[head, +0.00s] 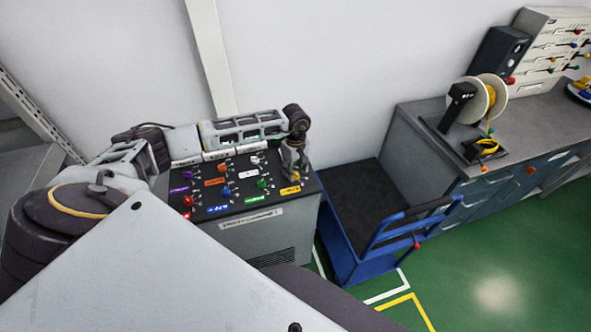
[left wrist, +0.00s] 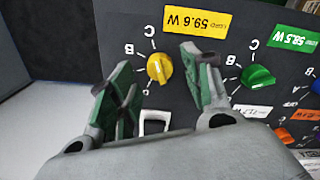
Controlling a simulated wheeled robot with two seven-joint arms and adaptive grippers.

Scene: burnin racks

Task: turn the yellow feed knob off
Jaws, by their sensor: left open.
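The yellow knob (left wrist: 159,68) is on the dark panel in the left wrist view, below a yellow label (left wrist: 195,22) reading 59.6 W. Letters B and C stand beside it; I cannot clearly tell which mark it points to. My left gripper (left wrist: 157,62) is open, its green-padded fingers on either side of the knob in the picture. I cannot tell whether they touch it. In the head view my left gripper (head: 293,170) is above the panel's right end, by the yellow label (head: 290,190), and hides the yellow knob. My right gripper is not in view.
A green knob (left wrist: 257,77) is close to the right finger in the left wrist view. A white-framed switch (left wrist: 153,124) is below the yellow knob. Several other coloured knobs cover the panel (head: 238,207). A blue cart (head: 370,215) stands right of the console.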

